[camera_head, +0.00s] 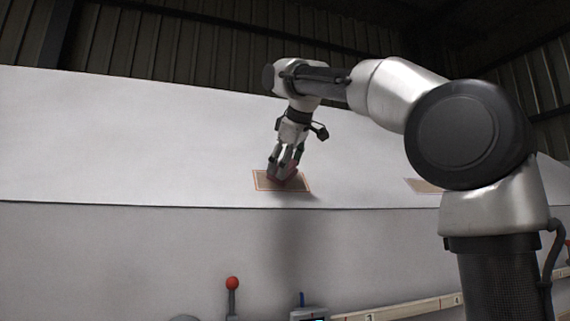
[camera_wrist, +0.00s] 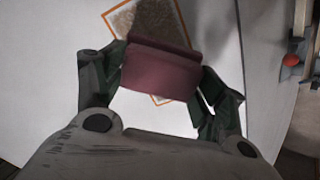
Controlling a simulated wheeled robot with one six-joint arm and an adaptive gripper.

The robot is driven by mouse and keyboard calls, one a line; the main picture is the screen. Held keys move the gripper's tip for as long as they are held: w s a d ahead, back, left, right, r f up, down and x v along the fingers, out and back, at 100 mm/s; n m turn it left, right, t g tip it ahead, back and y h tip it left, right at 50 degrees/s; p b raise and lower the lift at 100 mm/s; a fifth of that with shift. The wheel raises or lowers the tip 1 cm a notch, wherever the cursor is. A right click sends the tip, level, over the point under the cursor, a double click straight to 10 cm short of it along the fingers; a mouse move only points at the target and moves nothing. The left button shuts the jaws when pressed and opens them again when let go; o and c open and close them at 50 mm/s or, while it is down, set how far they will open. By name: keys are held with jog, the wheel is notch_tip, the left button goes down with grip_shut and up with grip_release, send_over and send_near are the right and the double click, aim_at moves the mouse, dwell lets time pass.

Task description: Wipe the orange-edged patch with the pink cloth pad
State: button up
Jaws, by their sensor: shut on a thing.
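The orange-edged patch (camera_head: 262,181) is a brownish rectangle on the large pale sloped surface, left of my arm. It also shows in the wrist view (camera_wrist: 128,20), partly covered by the pad. The pink cloth pad (camera_wrist: 158,72) is held between the fingers of my gripper (camera_wrist: 160,88), which is shut on it. In the head view my gripper (camera_head: 284,170) points down over the upper right part of the patch. The pad is mostly hidden there by the fingers. It looks to be at or very near the patch surface; I cannot tell whether it touches.
A second brownish patch (camera_head: 424,186) lies on the pale surface (camera_head: 120,140) farther right, partly behind my arm. Below are a red-knobbed lever (camera_head: 232,284), a small device with a blue part (camera_head: 308,312) and a numbered pale strip (camera_head: 410,307). The surface left of the patch is clear.

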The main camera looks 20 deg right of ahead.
jog(key=shift+a, duration=0.1)
jog(key=shift+a, duration=3.5)
jog(key=shift+x, duration=0.95)
jog(key=shift+d, duration=0.15)
jog(key=shift+d+f, duration=0.1)
jog(key=shift+d, duration=7.15)
jog(key=shift+a, duration=7.55)
jog(key=shift+d, duration=3.35)
